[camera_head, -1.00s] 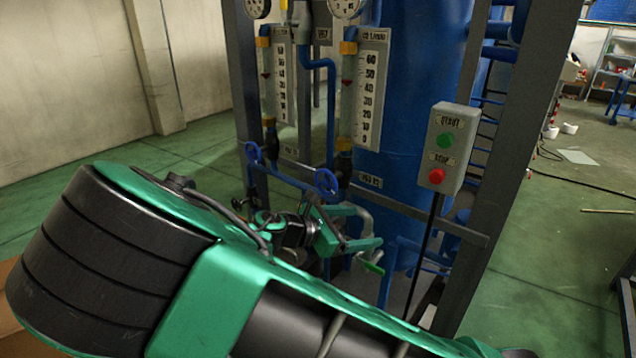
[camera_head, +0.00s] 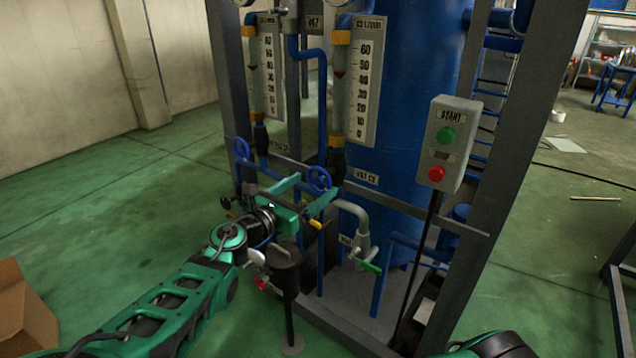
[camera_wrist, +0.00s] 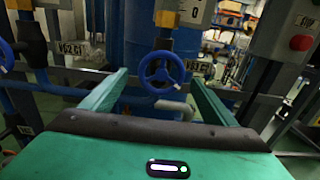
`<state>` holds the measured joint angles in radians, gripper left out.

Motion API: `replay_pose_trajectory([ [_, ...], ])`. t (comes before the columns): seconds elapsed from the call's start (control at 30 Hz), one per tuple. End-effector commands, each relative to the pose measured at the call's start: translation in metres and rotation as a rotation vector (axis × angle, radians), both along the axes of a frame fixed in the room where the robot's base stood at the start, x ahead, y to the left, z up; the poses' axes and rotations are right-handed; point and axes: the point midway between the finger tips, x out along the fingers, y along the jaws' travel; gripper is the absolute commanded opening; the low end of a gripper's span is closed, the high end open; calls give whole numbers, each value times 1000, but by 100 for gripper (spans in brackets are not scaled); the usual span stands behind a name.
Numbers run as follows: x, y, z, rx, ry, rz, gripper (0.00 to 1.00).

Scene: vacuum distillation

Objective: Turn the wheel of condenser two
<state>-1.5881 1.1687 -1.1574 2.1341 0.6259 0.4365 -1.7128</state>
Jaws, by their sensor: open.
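The wheel of condenser two is a blue handwheel (camera_head: 319,179) below the right-hand gauge marked C2 LIQUID. In the wrist view this blue wheel (camera_wrist: 161,69) is centred between my two green fingers and looks a little beyond their tips. My gripper (camera_head: 311,188) is open and empty, with its fingers pointing at the wheel from the front left. In the wrist view my gripper (camera_wrist: 158,79) has one finger on each side of the wheel's rim. I see no clear contact.
A second blue handwheel (camera_head: 241,148) sits left, under the other gauge. A grey pipe with a green-handled valve (camera_head: 367,264) is low on the right. The START/STOP box (camera_head: 447,143) stands further right. Grey frame posts flank the rig. Open floor lies left.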

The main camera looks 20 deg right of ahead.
Motion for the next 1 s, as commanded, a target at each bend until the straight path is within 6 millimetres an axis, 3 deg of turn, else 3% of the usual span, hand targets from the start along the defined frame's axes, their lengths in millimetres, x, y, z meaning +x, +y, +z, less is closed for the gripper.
replay_pose_trajectory([
  [0.3,21,-29,0,1,-1,0,80],
  [0.67,23,-32,0,1,-1,1,80],
  [0.83,23,-32,0,1,0,1,40],
  [1.0,23,-32,0,3,-2,2,39],
])
